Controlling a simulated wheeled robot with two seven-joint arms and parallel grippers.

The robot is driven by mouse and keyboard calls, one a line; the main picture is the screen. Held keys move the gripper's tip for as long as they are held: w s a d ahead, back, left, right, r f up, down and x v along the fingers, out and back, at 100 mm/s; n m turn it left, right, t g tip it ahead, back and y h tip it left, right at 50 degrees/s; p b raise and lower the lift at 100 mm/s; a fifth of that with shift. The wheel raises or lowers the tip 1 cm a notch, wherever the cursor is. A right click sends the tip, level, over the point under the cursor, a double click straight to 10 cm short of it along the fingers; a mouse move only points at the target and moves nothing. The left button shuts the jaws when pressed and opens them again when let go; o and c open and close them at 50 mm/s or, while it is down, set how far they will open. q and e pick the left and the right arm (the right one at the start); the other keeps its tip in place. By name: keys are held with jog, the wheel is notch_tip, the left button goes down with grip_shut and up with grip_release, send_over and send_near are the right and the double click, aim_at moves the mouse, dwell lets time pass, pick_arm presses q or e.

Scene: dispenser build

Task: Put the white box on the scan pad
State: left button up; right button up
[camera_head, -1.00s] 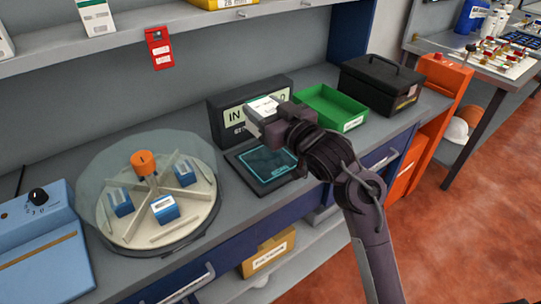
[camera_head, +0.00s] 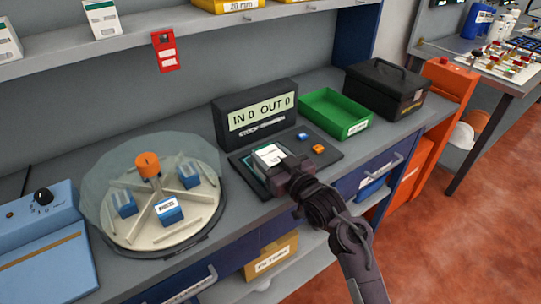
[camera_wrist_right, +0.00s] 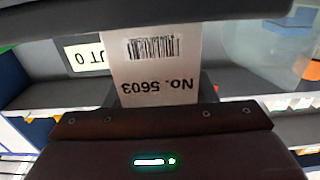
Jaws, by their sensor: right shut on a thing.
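The white box (camera_head: 268,155) is between the fingers of my right gripper (camera_head: 284,170), low over the left part of the dark scan pad (camera_head: 327,157). The head view does not show clearly whether it touches the pad. In the right wrist view, the box (camera_wrist_right: 152,72) fills the space between the jaws, its barcode and "No. 5603" label upside down. My right gripper is shut on it. My left gripper is not in view.
The stock display (camera_head: 255,113) reading "IN 0 OUT 0" stands right behind the pad. A blue and an orange button (camera_head: 319,149) sit on the pad's right side. A green tray (camera_head: 335,114) and black case (camera_head: 385,87) stand to the right, a round dispenser (camera_head: 160,205) to the left.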

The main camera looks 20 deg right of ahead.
jog(key=shift+f, duration=0.15)
jog(key=o, duration=1.1)
jog(key=v, duration=0.4)
jog(key=b+v, duration=0.1)
jog(key=v, duration=0.7)
jog(key=shift+r+b, duration=0.25)
jog(key=shift+b, duration=0.1)
